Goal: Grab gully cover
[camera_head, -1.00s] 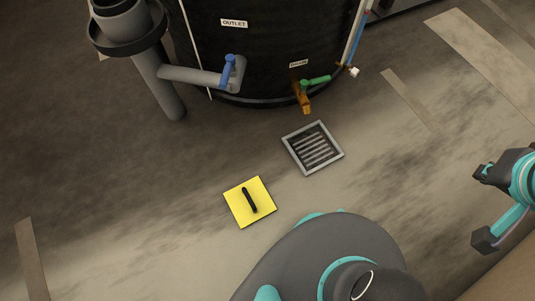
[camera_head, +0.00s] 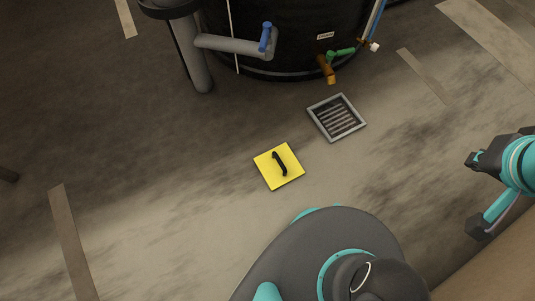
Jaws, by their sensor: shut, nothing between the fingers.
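The gully cover (camera_head: 266,165) is a yellow square plate with a black bar handle (camera_head: 280,163) on top. It lies flat on the floor near the middle of the camera_head view. The square gully grate (camera_head: 336,118), with a grey frame and slats, is in the floor to its upper right, apart from it and uncovered. My gripper (camera_head: 473,160), dark with teal arm parts behind it, is at the right edge. It is shut and empty, well to the right of the cover and not touching it.
A black tank (camera_head: 290,35) stands at the top, with a blue-handled grey outlet pipe (camera_head: 235,44) and a green-handled brass drain tap (camera_head: 328,68) above the grate. A grey standpipe (camera_head: 192,60) is left of it. The floor around the cover is clear.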

